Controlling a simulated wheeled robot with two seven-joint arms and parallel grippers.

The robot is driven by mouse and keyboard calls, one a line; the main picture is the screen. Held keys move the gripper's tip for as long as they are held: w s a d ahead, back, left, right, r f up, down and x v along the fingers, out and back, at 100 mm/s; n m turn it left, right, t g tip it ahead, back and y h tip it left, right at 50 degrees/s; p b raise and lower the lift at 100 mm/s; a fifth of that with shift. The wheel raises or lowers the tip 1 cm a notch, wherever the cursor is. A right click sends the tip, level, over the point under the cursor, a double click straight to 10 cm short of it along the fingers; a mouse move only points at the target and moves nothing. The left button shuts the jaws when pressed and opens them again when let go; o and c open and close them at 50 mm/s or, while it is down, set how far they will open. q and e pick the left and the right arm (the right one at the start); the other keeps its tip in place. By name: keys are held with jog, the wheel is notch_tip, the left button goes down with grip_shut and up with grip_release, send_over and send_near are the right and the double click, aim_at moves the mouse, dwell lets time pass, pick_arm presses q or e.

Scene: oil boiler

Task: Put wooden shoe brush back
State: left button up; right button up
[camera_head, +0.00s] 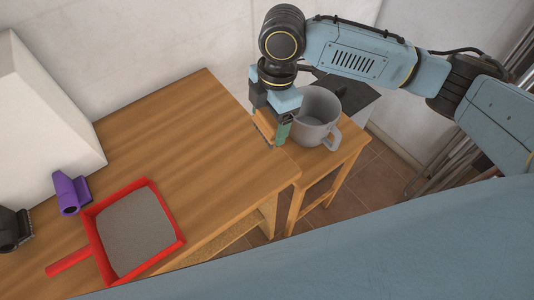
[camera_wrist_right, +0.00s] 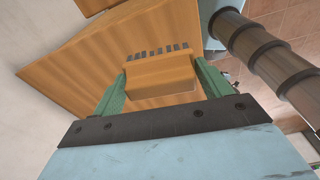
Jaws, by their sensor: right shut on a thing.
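The wooden shoe brush (camera_wrist_right: 160,78) is a light wood block with a row of dark bristles on its far side. My right gripper (camera_wrist_right: 155,80) is shut on it, with a green finger on each side. In the head view, my right gripper (camera_head: 274,128) points down at the far right end of the wooden table (camera_head: 190,125). The brush (camera_head: 264,124) shows partly beside the green finger there. I cannot tell whether it touches the table top. My left gripper is not in view.
A grey mug (camera_head: 314,122) stands on a small wooden stool (camera_head: 346,146) close to the right of my gripper. A red-framed tray (camera_head: 180,238), a purple object (camera_head: 70,193) and a dark object (camera_head: 14,230) lie at the left. The table's middle is clear.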

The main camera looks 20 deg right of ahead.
jog(key=shift+a+f+n, duration=0.2)
jog(key=shift+n, duration=0.4)
notch_tip(320, 180, down, 10)
jog(key=shift+r+b, duration=0.1)
jog(key=shift+b, duration=0.25)
jog(key=o, duration=0.9)
jog(key=r, duration=0.4)
jog(key=d+r, duration=0.1)
jog(key=r, duration=0.7)
jog(key=shift+w+d+p, duration=0.15)
jog(key=shift+d+p, duration=0.05)
jog(key=shift+p, duration=0.2)
